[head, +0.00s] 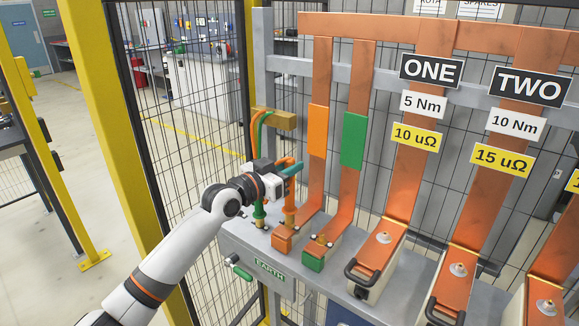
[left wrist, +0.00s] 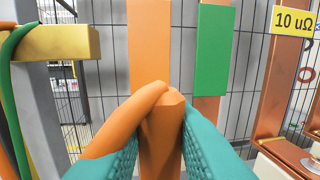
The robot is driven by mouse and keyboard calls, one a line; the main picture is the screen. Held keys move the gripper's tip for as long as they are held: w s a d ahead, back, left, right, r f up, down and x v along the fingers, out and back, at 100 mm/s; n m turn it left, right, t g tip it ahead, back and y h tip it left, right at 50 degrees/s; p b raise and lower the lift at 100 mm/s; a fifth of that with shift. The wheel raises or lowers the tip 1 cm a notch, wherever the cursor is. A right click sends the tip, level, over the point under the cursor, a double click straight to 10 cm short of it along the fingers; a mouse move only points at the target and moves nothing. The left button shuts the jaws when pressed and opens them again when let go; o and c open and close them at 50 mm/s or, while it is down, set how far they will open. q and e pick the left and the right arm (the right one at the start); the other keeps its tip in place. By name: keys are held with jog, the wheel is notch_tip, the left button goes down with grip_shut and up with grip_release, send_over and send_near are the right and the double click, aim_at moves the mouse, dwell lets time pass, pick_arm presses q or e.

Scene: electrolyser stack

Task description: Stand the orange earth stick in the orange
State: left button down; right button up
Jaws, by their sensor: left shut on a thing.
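My left gripper (head: 292,168), with teal fingers, is shut on the top of the orange earth stick (head: 290,206). In the left wrist view the stick's orange head (left wrist: 163,122) sits between both fingers, with its orange cable looping over to the left. The stick is upright over the grey bench top, left of the orange block (head: 283,239) at the foot of a copper bar. I cannot tell whether its lower end touches the bench. An orange plate (head: 317,131) is on the bar above that block. My right gripper is not in view.
A green stick (head: 259,213) stands just left of the orange one. A green block (head: 313,262) and green plate (head: 354,141) are at the right. A brass-coloured bracket (head: 280,119) carries both cables. Copper bars and black handles fill the right side.

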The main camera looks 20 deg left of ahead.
pick_arm(q)
jog(key=shift+f+b, duration=0.3)
jog(key=shift+f, duration=0.15)
jog(key=shift+r, duration=0.1)
jog(key=c, duration=1.2)
grip_release()
jog(key=shift+b+v, duration=2.1)
jog(key=shift+v, duration=3.95)
